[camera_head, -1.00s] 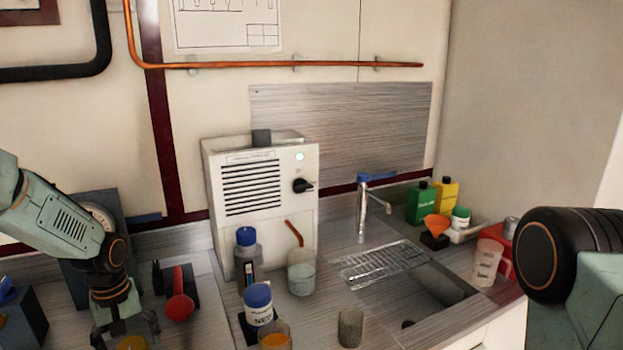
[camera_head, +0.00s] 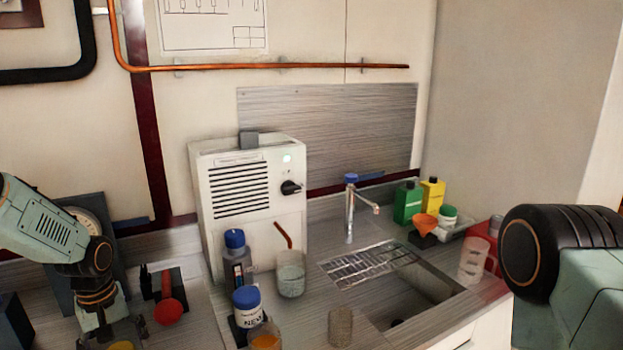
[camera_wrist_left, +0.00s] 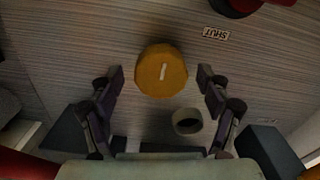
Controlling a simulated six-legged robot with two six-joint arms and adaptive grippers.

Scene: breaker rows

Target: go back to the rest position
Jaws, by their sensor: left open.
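My left gripper (camera_head: 112,337) is at the lower left of the head view, pointing down at the counter. In the left wrist view its two dark fingers (camera_wrist_left: 160,78) stand apart, one on each side of a round yellow knob-like piece (camera_wrist_left: 161,72) with a pale mark. I see a gap on both sides, so it looks unheld; the height between them is hard to judge. A bit of yellow also shows under the gripper in the head view (camera_head: 122,346). My right arm enters at the right edge, but its gripper is out of the picture.
A red round-ended lever (camera_head: 168,311) stands right of my left gripper. Blue-capped bottles (camera_head: 247,308), a beaker (camera_head: 291,275) and a white vented box (camera_head: 245,190) are further right. A sink (camera_head: 428,288) with a tap (camera_head: 350,208) follows. A small grey ring (camera_wrist_left: 187,121) lies near the yellow piece.

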